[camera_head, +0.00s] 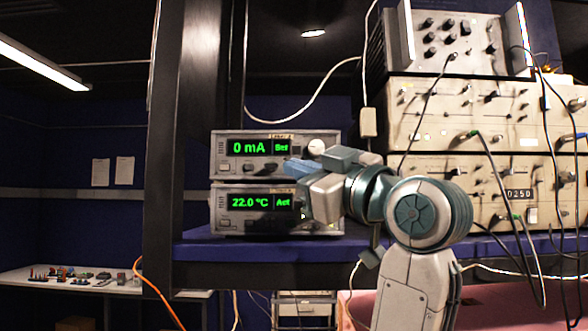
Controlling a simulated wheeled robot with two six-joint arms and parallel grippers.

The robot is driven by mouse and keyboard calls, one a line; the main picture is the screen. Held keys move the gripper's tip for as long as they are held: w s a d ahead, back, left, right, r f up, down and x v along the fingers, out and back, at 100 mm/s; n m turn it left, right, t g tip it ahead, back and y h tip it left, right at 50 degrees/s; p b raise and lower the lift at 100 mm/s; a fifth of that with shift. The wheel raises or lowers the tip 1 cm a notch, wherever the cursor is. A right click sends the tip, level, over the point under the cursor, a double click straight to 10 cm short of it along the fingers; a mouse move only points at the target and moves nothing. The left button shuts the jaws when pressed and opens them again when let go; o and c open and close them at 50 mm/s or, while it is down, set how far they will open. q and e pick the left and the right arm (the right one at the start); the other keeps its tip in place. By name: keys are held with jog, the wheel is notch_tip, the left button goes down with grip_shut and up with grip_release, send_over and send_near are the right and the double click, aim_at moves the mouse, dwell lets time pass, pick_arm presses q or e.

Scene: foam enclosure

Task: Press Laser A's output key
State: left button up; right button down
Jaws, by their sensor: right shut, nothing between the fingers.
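Two stacked instruments stand on the blue shelf. The upper one (233,167) has a green display (259,147) reading "0 mA" and "Set", with a pale knob (317,147) at its upper right. The lower one (231,222) has a display (259,202) reading "22.0 °C" and "Act". I cannot read which is Laser A. My right gripper (291,168) is shut and empty, its tips in front of the lower right of the upper instrument's panel. It hides the keys there, and I cannot tell whether it touches the panel. My left gripper is not in view.
The blue shelf (215,250) has a dark post (180,120) at its left. Beige rack instruments (440,125) with hanging cables stand at the right. A white cable (290,118) loops above the stack. A white table (50,284) with small items is far left.

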jog(key=shift+w, duration=0.15)
dwell(0.3)
jog(key=shift+w, duration=0.3)
jog(key=shift+w, duration=0.35)
dwell(0.7)
jog(key=shift+s+b, duration=0.15)
jog(key=shift+b, duration=0.2)
jog(key=shift+s+b, duration=0.4)
jog(key=shift+s, duration=0.2)
